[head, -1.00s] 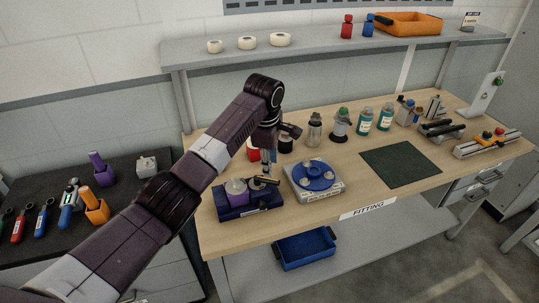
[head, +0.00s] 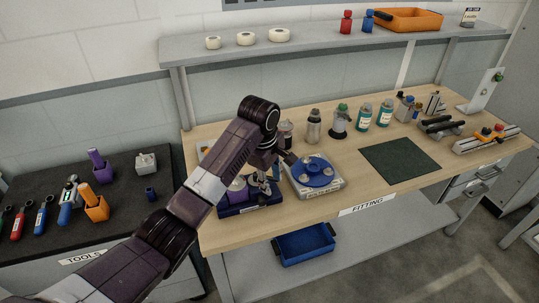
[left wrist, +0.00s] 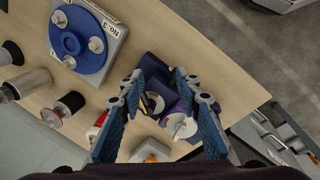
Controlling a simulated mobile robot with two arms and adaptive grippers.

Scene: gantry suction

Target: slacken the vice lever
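The vice, a dark blue-purple block with a lilac round part, stands at the bench's front left corner; its base (head: 240,210) shows in the head view. In the left wrist view the vice (left wrist: 160,68) lies between and beyond my fingers. A black and yellow part (left wrist: 153,103), apparently the lever, shows between the fingers, with a pale round piece beside it. My left gripper (head: 263,184) is above the vice, fingers pointing down; it also shows in the left wrist view (left wrist: 160,82). Its fingers are apart with nothing gripped. It hides much of the lever in the head view. My right gripper is out of view.
A blue disc on a grey scale-like base (head: 318,178) stands close right of the vice. Bottles and spools line the back. A dark green mat (head: 400,160) lies clear to the right. A black tool bench (head: 120,215) is at left.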

